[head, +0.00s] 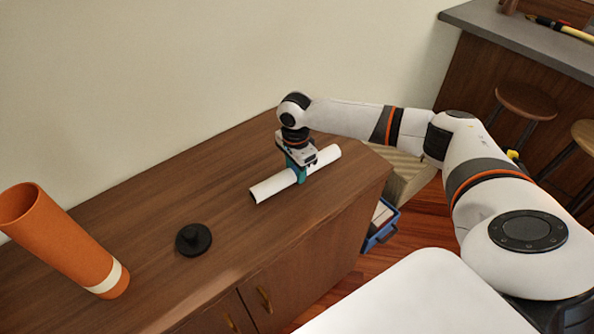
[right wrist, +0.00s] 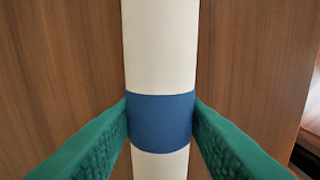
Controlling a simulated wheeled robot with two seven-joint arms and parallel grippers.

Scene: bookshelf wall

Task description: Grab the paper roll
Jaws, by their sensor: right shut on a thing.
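The paper roll (head: 271,187) is a white tube lying on the wooden cabinet top in the head view. In the right wrist view the white roll (right wrist: 160,45) runs up the picture with a blue band (right wrist: 161,121) around it. My right gripper (head: 299,174) points down over the middle of the roll. Its green fingers (right wrist: 161,125) touch the blue band from both sides and are shut on the roll. Whether the roll is lifted off the surface cannot be told. My left gripper is in neither view.
A blue crate (head: 381,226) is beside the cabinet's right end. The wall is behind.

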